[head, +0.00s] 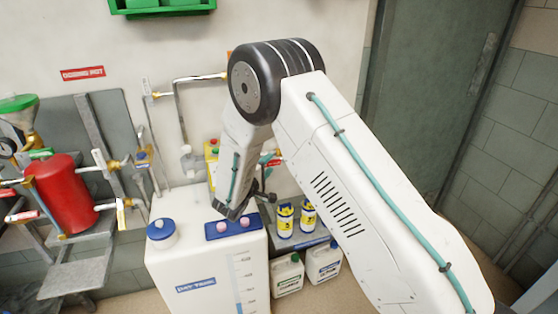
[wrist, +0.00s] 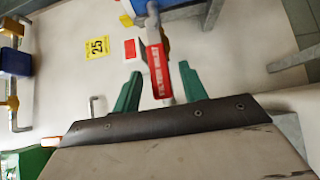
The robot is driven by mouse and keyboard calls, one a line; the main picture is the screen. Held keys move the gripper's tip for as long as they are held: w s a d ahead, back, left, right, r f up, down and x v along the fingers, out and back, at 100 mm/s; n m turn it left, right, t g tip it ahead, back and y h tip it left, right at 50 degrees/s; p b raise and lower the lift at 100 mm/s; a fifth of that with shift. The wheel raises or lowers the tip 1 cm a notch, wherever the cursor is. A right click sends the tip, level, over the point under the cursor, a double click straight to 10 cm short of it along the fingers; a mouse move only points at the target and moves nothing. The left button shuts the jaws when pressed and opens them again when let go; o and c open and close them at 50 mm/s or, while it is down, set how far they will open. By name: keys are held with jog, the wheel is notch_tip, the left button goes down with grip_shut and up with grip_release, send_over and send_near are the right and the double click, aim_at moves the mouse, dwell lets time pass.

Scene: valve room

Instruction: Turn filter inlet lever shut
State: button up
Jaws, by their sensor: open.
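The filter inlet lever (wrist: 160,70) shows in the wrist view as a red handle with white "FILTER INLET" lettering. It runs down from a grey metal part at the top. My gripper (wrist: 159,84) is open, with one green finger on each side of the handle's lower end. Gaps show between the handle and both fingers, more clearly on the left. I cannot tell whether the handle is at the fingers' depth.
In the wrist view a yellow "25" tag (wrist: 97,47) and brass pipework (wrist: 12,100) are left of the handle.

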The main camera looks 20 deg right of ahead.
aim_at(269, 164)
jog(key=shift+x, duration=1.8)
jog(key=shift+d, duration=0.1)
jog(key=shift+c, duration=0.3)
